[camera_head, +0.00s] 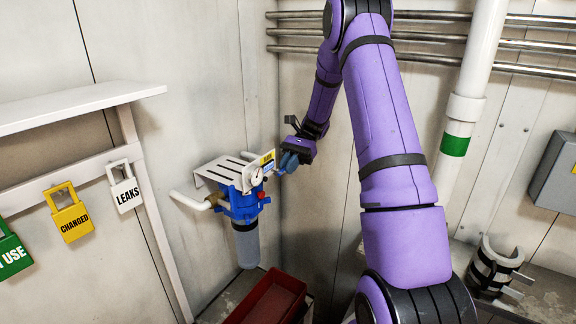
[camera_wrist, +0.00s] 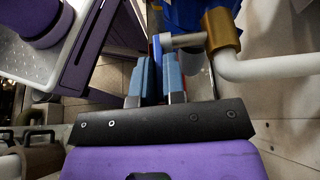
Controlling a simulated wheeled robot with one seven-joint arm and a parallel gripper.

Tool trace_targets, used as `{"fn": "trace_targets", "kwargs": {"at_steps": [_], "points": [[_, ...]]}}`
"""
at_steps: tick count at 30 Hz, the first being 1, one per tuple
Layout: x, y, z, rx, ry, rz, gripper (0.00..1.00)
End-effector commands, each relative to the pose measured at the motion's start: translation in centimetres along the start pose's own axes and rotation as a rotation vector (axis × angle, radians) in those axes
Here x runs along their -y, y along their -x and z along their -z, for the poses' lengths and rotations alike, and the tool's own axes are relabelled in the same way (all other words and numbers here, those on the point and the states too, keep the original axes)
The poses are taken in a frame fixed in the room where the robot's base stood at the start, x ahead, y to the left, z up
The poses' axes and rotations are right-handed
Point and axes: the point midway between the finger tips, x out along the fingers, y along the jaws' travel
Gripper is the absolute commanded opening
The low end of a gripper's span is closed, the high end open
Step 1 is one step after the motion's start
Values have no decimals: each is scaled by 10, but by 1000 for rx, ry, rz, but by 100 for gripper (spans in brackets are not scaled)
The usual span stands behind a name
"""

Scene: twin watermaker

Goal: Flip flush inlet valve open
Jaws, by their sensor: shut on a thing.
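The flush inlet valve shows in the wrist view as a blue lever handle (camera_wrist: 157,62) on a grey stem, beside a brass fitting (camera_wrist: 221,30). My gripper (camera_wrist: 156,75) has its two blue-padded fingers on either side of the handle and is shut on it. In the head view my gripper (camera_head: 289,161) is at the right side of the blue filter housing (camera_head: 238,205), below the wall pipes. The handle is mostly hidden there by the fingers, so I cannot tell its exact angle.
A white slotted bracket (camera_head: 224,172) holds the filter housing, with a white pipe (camera_head: 186,201) at its left. A red bin (camera_head: 270,300) stands below. Padlock tags (camera_head: 70,218) hang at the left. A grey box (camera_head: 556,172) is on the right wall.

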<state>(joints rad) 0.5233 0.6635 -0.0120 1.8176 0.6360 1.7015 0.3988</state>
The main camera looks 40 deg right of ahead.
Motion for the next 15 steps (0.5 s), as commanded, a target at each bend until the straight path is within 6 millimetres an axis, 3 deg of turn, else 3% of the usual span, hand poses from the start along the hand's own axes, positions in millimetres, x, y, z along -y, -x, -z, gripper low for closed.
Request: {"fn": "trace_targets", "kwargs": {"at_steps": [8,9,12,15], "points": [[0,-1,1,1,-2,0,0],[0,-1,1,1,-2,-1,13],[0,-1,1,1,-2,-1,36],[0,0,1,0,-1,0,36]]}}
